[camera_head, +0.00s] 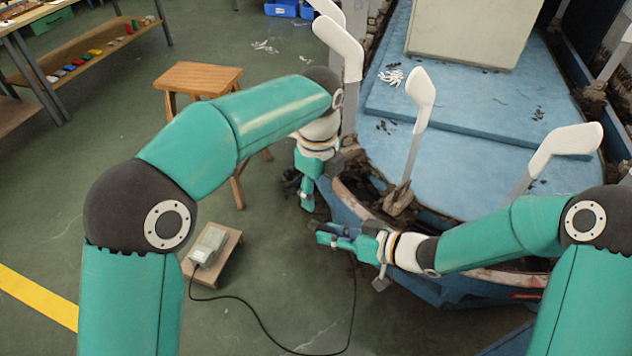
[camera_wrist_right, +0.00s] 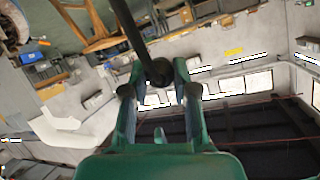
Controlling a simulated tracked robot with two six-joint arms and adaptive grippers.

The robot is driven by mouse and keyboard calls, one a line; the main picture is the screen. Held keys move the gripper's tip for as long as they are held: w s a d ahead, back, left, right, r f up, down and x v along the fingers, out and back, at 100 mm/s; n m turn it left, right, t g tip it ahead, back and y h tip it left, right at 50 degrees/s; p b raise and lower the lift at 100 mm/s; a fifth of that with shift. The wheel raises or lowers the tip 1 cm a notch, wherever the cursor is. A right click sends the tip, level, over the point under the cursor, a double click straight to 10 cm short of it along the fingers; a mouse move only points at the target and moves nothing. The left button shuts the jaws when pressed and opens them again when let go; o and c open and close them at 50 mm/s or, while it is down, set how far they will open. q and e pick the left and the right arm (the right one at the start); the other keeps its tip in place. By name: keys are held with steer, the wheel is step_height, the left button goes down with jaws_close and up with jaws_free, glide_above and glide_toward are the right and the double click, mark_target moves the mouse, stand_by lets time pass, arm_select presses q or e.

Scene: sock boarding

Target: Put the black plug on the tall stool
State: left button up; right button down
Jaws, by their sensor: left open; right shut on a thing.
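My right gripper (camera_head: 324,236) points left in the lower middle of the head view. It is shut on the black plug (camera_wrist_right: 158,73), a dark rounded piece between its fingertips in the right wrist view, with a black cable running from it. In the head view the plug is too small to make out clearly. My left gripper (camera_head: 306,198) is open and empty, pointing down just above the right one. The tall wooden stool (camera_head: 197,78) stands upper left, partly behind my left arm, its visible seat bare. It is apart from both grippers.
The black cable (camera_head: 262,322) runs along the floor to a grey box (camera_head: 209,246) on a low wooden stool (camera_head: 228,264). A blue machine with white sock forms (camera_head: 421,88) stands at right, close to both grippers. A shelf (camera_head: 95,50) is upper left.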

mark_target(320, 229)
arm_select(q)
step_height(320, 229, down, 10)
steer(key=shift+r, duration=0.2)
jaws_close()
arm_select(e)
steer(key=c, duration=0.8)
jaws_free()
